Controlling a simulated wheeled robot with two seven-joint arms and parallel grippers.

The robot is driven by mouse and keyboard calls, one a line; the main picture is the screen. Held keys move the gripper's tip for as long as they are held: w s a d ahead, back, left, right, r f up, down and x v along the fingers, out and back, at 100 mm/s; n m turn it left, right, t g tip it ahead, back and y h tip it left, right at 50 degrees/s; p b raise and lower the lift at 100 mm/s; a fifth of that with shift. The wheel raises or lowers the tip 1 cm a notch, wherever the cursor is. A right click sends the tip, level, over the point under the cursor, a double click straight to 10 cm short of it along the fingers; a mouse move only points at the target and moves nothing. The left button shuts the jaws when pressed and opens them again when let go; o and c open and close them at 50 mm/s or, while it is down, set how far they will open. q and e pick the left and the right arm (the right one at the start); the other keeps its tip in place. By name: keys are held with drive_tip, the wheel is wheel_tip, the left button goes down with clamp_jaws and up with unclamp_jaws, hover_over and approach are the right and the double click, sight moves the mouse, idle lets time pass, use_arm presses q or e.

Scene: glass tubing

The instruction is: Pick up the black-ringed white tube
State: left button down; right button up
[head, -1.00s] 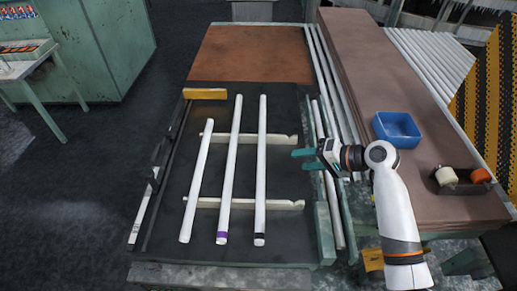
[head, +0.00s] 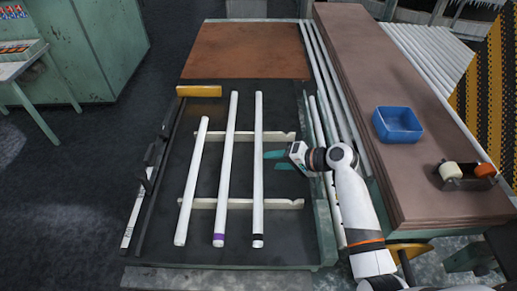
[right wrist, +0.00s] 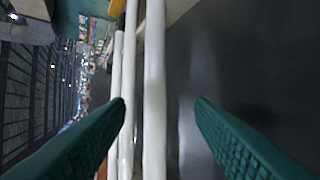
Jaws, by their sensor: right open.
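The black-ringed white tube (head: 258,180) is the rightmost of three white tubes lying across two pale rails on the dark table. Its black ring is near its front end. My right gripper (head: 268,160) is open just right of this tube, around its middle, with its teal fingers pointing left. In the right wrist view a white tube (right wrist: 155,90), which appears to be the nearest one, runs between the two open fingers (right wrist: 160,105). It is not gripped. My left gripper is not in view.
A purple-ringed tube (head: 227,170) and a plain shorter tube (head: 192,180) lie to the left. The rails (head: 280,204) run under the tubes. A blue bin (head: 397,125) and a tape dispenser (head: 466,175) stand on the brown bench (head: 400,80) at right.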

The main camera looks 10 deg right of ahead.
sight(258, 151)
drive_tip(key=x, duration=0.2)
drive_tip(key=p+x, duration=0.1)
drive_tip(key=x, duration=0.1)
drive_tip(key=shift+a+r, duration=0.1)
drive_tip(key=shift+a, duration=0.35)
drive_tip(key=shift+c, duration=0.2)
clamp_jaws()
